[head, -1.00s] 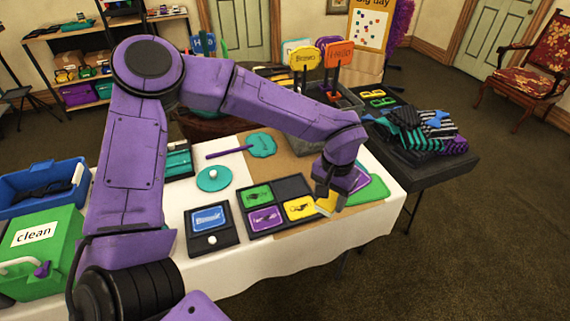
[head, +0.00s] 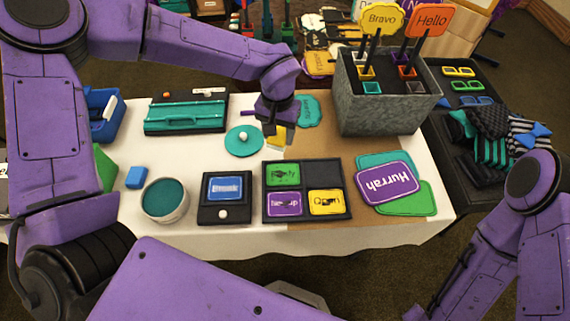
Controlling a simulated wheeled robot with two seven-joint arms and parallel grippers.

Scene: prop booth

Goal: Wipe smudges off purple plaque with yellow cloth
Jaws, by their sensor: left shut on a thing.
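The purple plaque (head: 387,183) reads "Hurrah" and lies tilted on top of a green and a teal plaque at the right of the table. I see no clear smudges on it at this size. My left gripper (head: 274,122) is shut on the yellow cloth (head: 276,138), behind and left of the plaque and apart from it. The cloth hangs under the fingers, between a round teal lid and a teal paddle sign. The gripper partly hides the cloth. My right arm comes in at the right, but its gripper is out of view.
A black tray (head: 308,216) holds green, purple and yellow plaques. Left of it are a black stand with a blue plaque (head: 223,189) and a round teal-topped tub (head: 164,199). A grey sign box (head: 385,104) stands behind the plaque.

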